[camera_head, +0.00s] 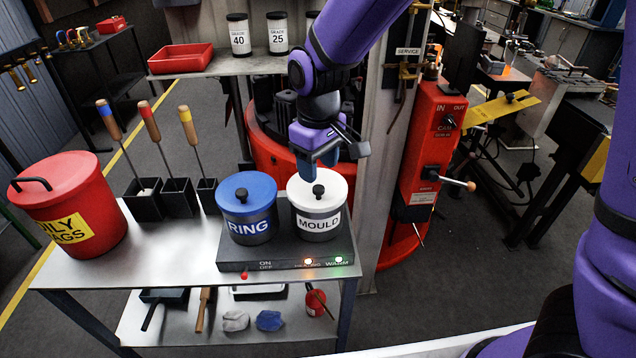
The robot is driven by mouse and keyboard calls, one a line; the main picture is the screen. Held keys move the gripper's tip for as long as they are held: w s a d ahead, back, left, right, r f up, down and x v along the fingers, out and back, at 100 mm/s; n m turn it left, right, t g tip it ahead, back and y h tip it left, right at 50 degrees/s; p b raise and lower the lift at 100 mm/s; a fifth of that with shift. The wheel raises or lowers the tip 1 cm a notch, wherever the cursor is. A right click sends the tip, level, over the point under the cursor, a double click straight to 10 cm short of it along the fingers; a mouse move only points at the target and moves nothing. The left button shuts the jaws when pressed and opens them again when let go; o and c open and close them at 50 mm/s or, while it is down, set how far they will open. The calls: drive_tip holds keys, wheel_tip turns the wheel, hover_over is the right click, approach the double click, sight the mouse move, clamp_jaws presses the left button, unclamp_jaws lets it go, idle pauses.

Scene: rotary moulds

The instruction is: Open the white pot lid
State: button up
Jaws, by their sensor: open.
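The white pot lid (331,195) sits on the dark pot labelled MOULD (319,224), with a black knob (318,190) on top. The pot stands on the right side of a dark heater base (287,252) on the metal table. My gripper (318,172) is open and points down just above the white lid, near the knob. Whether a finger touches the knob cannot be told. My purple arm reaches down from the top of the view. Beside it on the left is a pot labelled RING with a blue lid (246,190), also closed.
A red OILY RAGS bin (70,203) stands at the table's left. Several tools with coloured handles stand in black holders (177,197). A red control box (434,140) with a lever is on the right. Bare table (165,245) lies left of the heater.

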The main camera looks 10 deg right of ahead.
sight(319, 187)
drive_tip(key=shift+f, duration=2.6)
drive_tip(key=shift+c, duration=0.4)
clamp_jaws()
